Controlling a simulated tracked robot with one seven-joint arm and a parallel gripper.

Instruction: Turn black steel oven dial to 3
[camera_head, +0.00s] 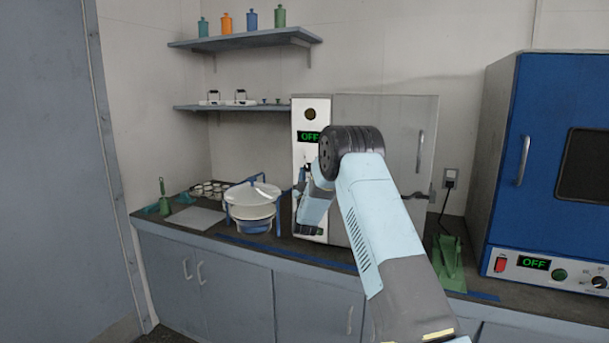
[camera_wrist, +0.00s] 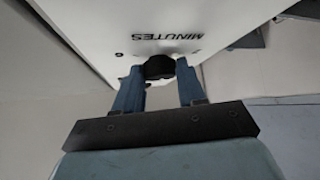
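The steel oven (camera_head: 384,130) stands on the counter in the middle of the head view, with a green OFF display (camera_head: 308,137) on its pale control strip. In the wrist view the black dial (camera_wrist: 159,66) sits on the white panel below the upside-down word MINUTES. A small 6 shows to its left in that view. My gripper (camera_wrist: 160,72) has one blue finger on each side of the dial, with the fingertips very close to it. I cannot tell whether they touch or grip it. The dial's pointer is hidden. In the head view my arm covers the oven's lower control strip.
A blue oven (camera_head: 515,150) stands at the right, with its own OFF display and knobs. A white bowl (camera_head: 252,205) in a blue stand is left of the steel oven. A green object (camera_head: 448,258) lies to its right. Two shelves (camera_head: 245,40) hang behind.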

